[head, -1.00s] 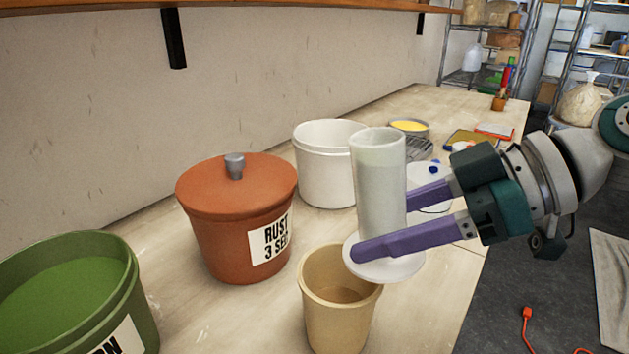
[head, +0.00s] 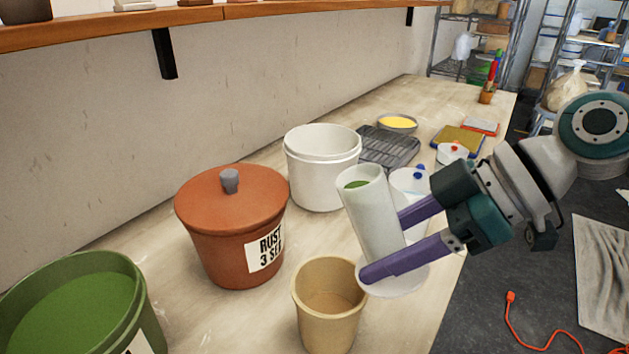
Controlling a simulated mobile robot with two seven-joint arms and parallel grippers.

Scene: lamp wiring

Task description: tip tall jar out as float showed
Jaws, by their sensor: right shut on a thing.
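The tall white jar (head: 373,222) is held by my right gripper (head: 381,243), whose purple fingers are shut on its lower part. It leans to the left, with its mouth toward the upper left. Something green (head: 357,184) shows inside its mouth. Its wide round base (head: 410,280) shows below the fingers. The jar is in the air, right of and above an open tan bucket (head: 328,305). The inside of that bucket looks tan, with no green in it. My left gripper is not in view.
A green tub (head: 140,300) of green liquid stands at lower left. A lidded rust-coloured pot (head: 225,235) and an open white bucket (head: 322,175) stand behind the tan bucket. Two small white pots with blue and red knobs, a grey tray (head: 388,147) and a yellow-filled dish (head: 397,123) lie farther back.

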